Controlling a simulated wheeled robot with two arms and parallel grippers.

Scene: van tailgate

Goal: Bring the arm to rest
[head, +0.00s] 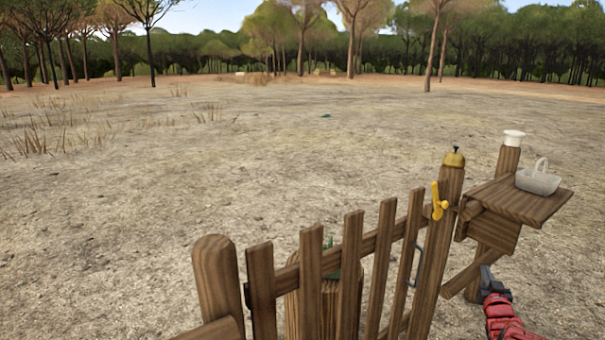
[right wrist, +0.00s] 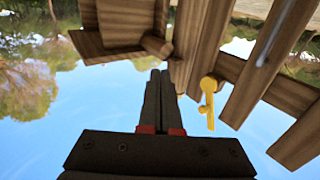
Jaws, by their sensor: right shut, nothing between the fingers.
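My right arm is red and comes in at the lower right of the head view. Its dark right gripper (head: 487,272) is low beside the brace under the wooden shelf. In the right wrist view the two fingers (right wrist: 160,76) are together with nothing between them. The yellow latch (head: 438,205) is on the gate post, up and left of the gripper. It also shows in the right wrist view (right wrist: 209,98), to the right of the fingers and apart from them. My left gripper is not in view.
A wooden picket gate (head: 379,262) stands in front. A shelf (head: 516,201) beside it holds a pale basket (head: 539,179). A brass bell (head: 454,158) tops the gate post, and a white cap (head: 514,137) tops another post. Open dry ground lies beyond and left.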

